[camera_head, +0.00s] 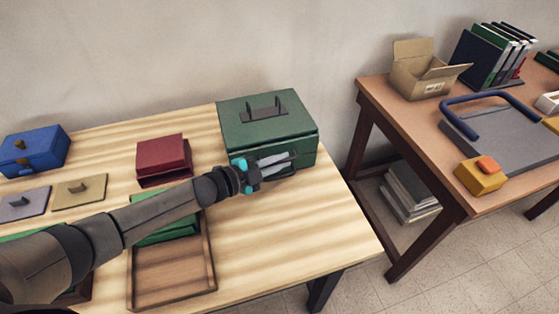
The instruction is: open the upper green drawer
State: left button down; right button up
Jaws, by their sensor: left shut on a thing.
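A green box (262,128) with a dark handle (264,106) on its top stands at the back right of the light wooden table (330,222). A seam runs along its front below the top, and the front looks closed. My left gripper (278,163) reaches across from the left to the front of this box. Its fingers are shut on a dark handle (287,170) low on the front face. The fingers and wrist hide part of that front, so I cannot clearly tell the upper drawer from any lower one. My right gripper is not in view.
A wooden tray (190,277) with a green piece lies under my left arm. A dark red box (163,158), a blue box (34,150) and two flat handled plates (80,191) stand to the left. Bare table lies in front of the green box.

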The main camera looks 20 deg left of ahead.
pick_arm(q)
jog(key=s+d+p, duration=0.2)
jog(key=s, duration=0.2)
jog(key=s+d+p, duration=0.1)
jog(key=s+d, duration=0.2)
jog(key=s, duration=0.1)
jog(key=s+d+p, duration=0.2)
jog(key=s+d, duration=0.1)
jog(key=s, duration=0.1)
jog(key=shift+p, duration=0.35)
jog(key=shift+w, duration=0.1)
jog(key=c, duration=1.2)
grip_release()
jog(key=p+v, duration=0.1)
jog(key=v, duration=1.4)
